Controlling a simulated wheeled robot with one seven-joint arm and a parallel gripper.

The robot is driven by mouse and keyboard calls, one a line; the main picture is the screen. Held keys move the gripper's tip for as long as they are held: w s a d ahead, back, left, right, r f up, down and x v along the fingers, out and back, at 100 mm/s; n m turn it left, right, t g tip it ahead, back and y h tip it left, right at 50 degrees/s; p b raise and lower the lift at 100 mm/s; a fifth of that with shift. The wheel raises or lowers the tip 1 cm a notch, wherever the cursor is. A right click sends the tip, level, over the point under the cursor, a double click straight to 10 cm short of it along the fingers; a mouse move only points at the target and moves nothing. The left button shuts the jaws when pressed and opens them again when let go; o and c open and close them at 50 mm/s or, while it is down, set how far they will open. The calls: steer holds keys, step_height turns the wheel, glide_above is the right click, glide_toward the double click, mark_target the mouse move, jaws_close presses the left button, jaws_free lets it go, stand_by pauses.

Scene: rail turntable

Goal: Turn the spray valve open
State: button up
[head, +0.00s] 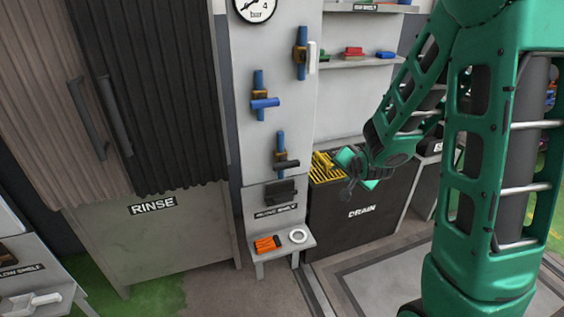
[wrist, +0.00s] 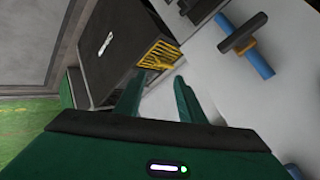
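Three valves on blue pipes are mounted on the grey panel (head: 258,150). The upper valve (head: 301,52) has a white upright handle, the middle valve (head: 263,103) a blue crosswise handle, and the lower valve (head: 282,160) a black crosswise handle. I see no label that tells which is the spray valve. The wrist view shows a black-handled valve (wrist: 244,34) at upper right. My gripper (head: 357,171) is right of the lower valve, in front of the drain cabinet, touching no valve. In the wrist view my gripper (wrist: 158,82) has its two fingers apart, with nothing between them.
The dark drain cabinet (head: 362,212) holds a yellow grate (head: 322,168). A low shelf (head: 285,243) carries an orange object (head: 267,243) and a white ring (head: 298,236). A rinse cabinet with dark curtains (head: 150,90) stands left. A gauge (head: 255,8) is above the valves.

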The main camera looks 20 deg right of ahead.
steer(key=w+a+f+m+t+y, duration=0.2)
steer(key=w+a+f+t, duration=0.15)
steer(key=w+a, duration=0.35)
steer(key=m+t, duration=0.3)
steer(key=t, duration=0.1)
glide_toward(282, 160)
steer(key=shift+y, duration=0.4)
steer(key=w+d+f, duration=0.1)
steer(key=d+f, duration=0.1)
steer(key=d, duration=0.1)
steer(key=shift+w+f, duration=0.15)
steer(key=shift+w, duration=0.25)
steer(key=shift+s+a+m+t, duration=0.2)
steer(key=shift+a+m+t, duration=0.3)
steer(key=shift+a, duration=0.2)
steer(key=w, duration=1)
steer(key=shift+w+a, duration=0.35)
steer(key=shift+a, duration=0.1)
steer(key=shift+c, duration=0.2)
steer(key=c, duration=0.8)
